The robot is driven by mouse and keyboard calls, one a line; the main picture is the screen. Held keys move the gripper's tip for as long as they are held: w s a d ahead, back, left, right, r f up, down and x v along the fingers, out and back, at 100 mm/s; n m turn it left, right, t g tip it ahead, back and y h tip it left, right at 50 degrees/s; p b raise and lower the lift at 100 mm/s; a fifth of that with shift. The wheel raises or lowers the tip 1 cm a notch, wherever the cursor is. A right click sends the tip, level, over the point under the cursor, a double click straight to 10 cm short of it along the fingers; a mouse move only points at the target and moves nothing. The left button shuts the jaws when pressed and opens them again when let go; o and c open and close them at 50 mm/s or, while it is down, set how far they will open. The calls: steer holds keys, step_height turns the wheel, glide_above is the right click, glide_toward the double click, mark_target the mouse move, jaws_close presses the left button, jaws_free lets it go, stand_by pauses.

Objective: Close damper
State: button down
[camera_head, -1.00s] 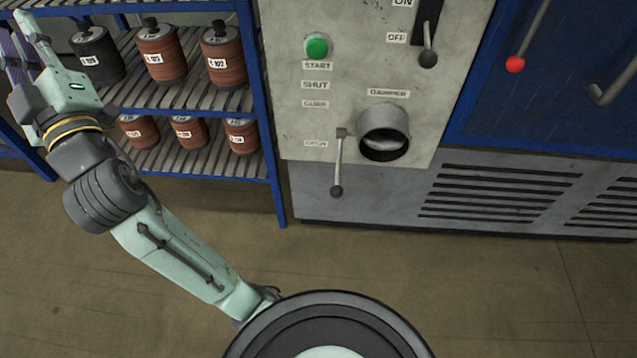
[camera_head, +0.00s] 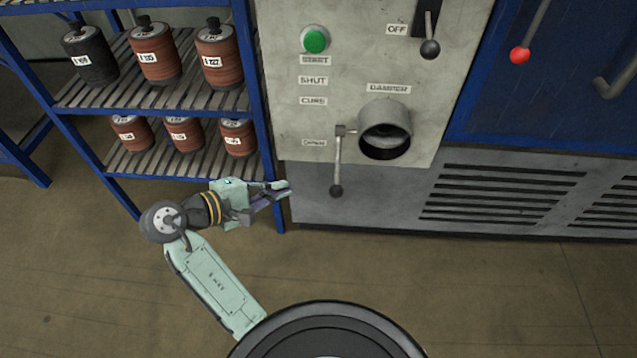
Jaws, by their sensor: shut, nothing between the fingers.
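The damper duct (camera_head: 384,128) is a grey round pipe on the light panel (camera_head: 285,110), under a label reading DAMPER. Its lever (camera_head: 338,165) is to the left of the duct and hangs straight down, with a dark knob at the lower end. Labels SHUT, CURE and a lower, hard-to-read one run up the panel to its left. My gripper (camera_head: 282,189) points right, left of the lever knob and apart from it in the picture. It is shut and empty, in front of the blue rack post.
A blue rack (camera_head: 190,95) with several labelled spools stands left of the panel. A green START button (camera_head: 315,39) and a black-knobbed switch lever (camera_head: 430,47) sit above the duct. A red-knobbed lever (camera_head: 520,54) is at the right. The floor in front is clear.

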mark_target(338, 162)
steer(key=w+d+f, duration=0.2)
steer(key=w+d, duration=0.1)
steer(key=d, duration=0.5)
steer(key=shift+w+d+p, duration=0.15)
steer(key=shift+d+p, duration=0.15)
steer(key=shift+p, duration=0.15)
steer(key=shift+w+r+p, duration=0.1)
steer(key=shift+r+p, duration=0.1)
steer(key=shift+p, duration=0.1)
